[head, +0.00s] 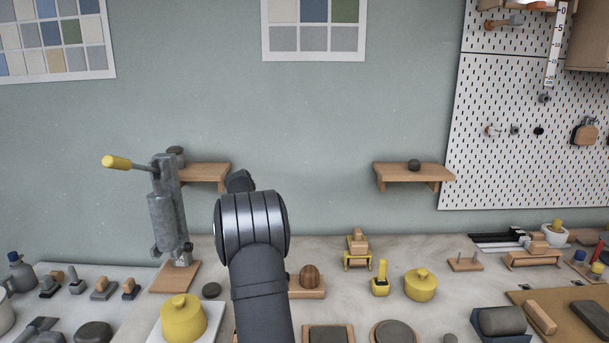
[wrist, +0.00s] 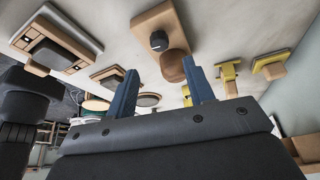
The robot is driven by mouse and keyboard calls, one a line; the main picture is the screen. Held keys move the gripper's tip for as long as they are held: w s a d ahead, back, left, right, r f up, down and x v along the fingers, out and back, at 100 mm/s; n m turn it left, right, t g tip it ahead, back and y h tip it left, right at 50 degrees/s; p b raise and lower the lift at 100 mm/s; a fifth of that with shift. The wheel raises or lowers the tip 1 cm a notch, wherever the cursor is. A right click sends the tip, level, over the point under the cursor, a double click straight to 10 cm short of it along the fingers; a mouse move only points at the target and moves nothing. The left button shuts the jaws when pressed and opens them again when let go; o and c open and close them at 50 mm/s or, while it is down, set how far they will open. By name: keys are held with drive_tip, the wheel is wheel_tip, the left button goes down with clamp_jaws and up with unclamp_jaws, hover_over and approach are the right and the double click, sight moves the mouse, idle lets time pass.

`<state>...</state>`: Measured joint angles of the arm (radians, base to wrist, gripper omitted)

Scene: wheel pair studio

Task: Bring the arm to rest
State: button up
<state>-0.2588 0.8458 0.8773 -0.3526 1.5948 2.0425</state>
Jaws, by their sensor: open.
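My gripper (wrist: 163,80) shows in the wrist view with two blue fingers spread apart and nothing between them. In the head view my dark arm rises from the bottom edge in front of the bench, and its rounded joint hides the gripper. A wooden block with a brown ribbed dome (head: 310,276) stands on the bench just right of my arm. In the wrist view the brown dome (wrist: 173,66) appears beyond the fingertips, on a wooden base with a dark knob (wrist: 159,41). I cannot tell its exact distance from the fingers.
A grey lever press (head: 165,210) with a yellow handle stands left of my arm. A yellow lidded pot (head: 183,319) is at the front left, another yellow pot (head: 421,285) to the right. Two wall shelves (head: 413,173) and a pegboard (head: 530,120) are behind. Air above the bench's middle is clear.

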drive_tip(key=s+v, duration=0.1)
drive_tip(key=v, duration=0.8)
drive_tip(key=x, duration=1.1)
drive_tip(key=w+x, duration=0.1)
drive_tip(key=x, duration=0.5)
drive_tip(key=shift+s+f, duration=0.1)
drive_tip(key=shift+f, duration=0.1)
drive_tip(key=n, duration=0.2)
drive_tip(key=n+t, duration=0.1)
drive_tip(key=n, duration=0.1)
drive_tip(key=shift+s+r+t, duration=0.1)
drive_tip(key=shift+s+t, duration=0.1)
drive_tip(key=shift+t, duration=0.1)
drive_tip(key=n+t, duration=0.1)
drive_tip(key=n, duration=0.3)
drive_tip(key=shift+s+n+t+y, duration=0.1)
drive_tip(key=shift+n+t+y, duration=0.3)
drive_tip(key=n+t+y, duration=0.1)
drive_tip(key=n, duration=0.2)
drive_tip(key=shift+d+n, duration=0.15)
drive_tip(key=shift+n, duration=0.15)
drive_tip(key=shift+s+n+y, duration=0.1)
drive_tip(key=shift+n+y, duration=0.5)
drive_tip(key=shift+n, duration=1)
drive_tip(key=shift+t, duration=0.3)
